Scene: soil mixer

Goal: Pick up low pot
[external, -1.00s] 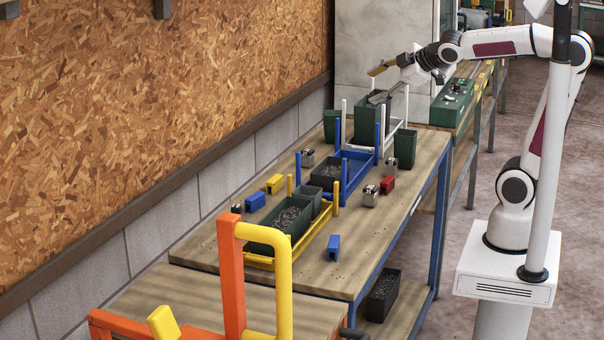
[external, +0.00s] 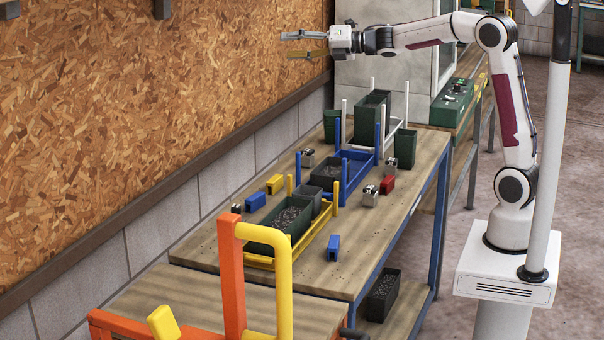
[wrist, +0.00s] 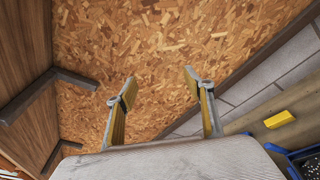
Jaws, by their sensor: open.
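A long, low dark green pot (external: 264,238) with dark soil sits in a yellow rack (external: 317,241) on the wooden table. A smaller low dark pot (external: 328,178) stands in the blue rack (external: 352,184), further back. Which of these is the low pot is unclear. My gripper (external: 287,45) is open and empty, high above the table's far end and pointing left toward the chipboard wall. The wrist view shows its two fingers (wrist: 160,78) apart, with only wall between them. A corner of the blue rack (wrist: 306,163) shows at that view's lower right.
A tall green pot (external: 369,112) stands in a white rack, with green pots (external: 405,150) nearby. Blue, yellow and red blocks (external: 387,185) and small metal parts lie on the table. The chipboard wall (external: 160,90) runs along the left. An orange and yellow frame (external: 231,280) stands in front.

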